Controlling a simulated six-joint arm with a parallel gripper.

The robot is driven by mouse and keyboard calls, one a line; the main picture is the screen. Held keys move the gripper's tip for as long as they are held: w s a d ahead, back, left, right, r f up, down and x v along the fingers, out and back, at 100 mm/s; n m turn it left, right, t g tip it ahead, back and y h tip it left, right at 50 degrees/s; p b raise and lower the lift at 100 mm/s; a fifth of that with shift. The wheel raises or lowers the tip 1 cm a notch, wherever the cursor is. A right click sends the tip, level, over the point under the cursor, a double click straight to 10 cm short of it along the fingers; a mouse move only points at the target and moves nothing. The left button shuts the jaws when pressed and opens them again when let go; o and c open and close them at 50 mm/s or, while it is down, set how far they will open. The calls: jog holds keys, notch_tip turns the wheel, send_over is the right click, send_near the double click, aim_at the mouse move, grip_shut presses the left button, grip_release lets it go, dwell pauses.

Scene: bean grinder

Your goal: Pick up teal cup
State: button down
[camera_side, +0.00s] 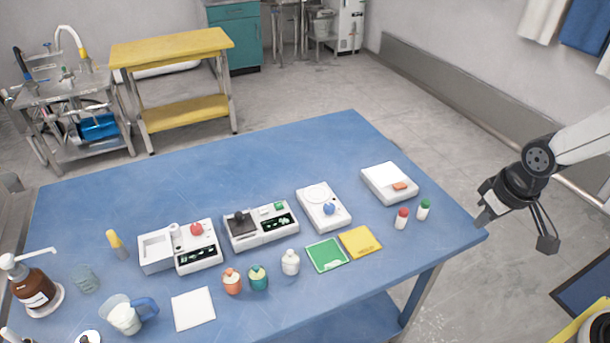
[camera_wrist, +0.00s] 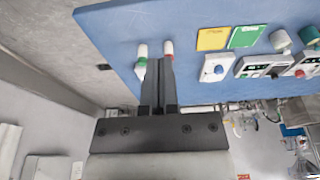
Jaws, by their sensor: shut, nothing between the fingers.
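The teal cup (camera_side: 258,279) is small and rounded and stands on the blue table (camera_side: 190,180), between an orange cup (camera_side: 231,281) and a white cup (camera_side: 290,262). In the wrist view the teal cup (camera_wrist: 310,36) seems to be the one near the upper right edge. My gripper (camera_side: 484,218) is beside the table's right corner, far to the right of the cup. In the wrist view my gripper (camera_wrist: 159,62) has its fingers together, with nothing between them.
Red-capped (camera_side: 401,218) and green-capped (camera_side: 424,209) vials stand nearest my gripper. Yellow (camera_side: 360,242) and green (camera_side: 327,255) pads lie between them and the cups. Several white devices form a row behind. A white square (camera_side: 193,308) lies left of the cups.

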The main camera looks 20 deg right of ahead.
jog(key=c, duration=1.3)
grip_release()
jog(key=o, duration=1.3)
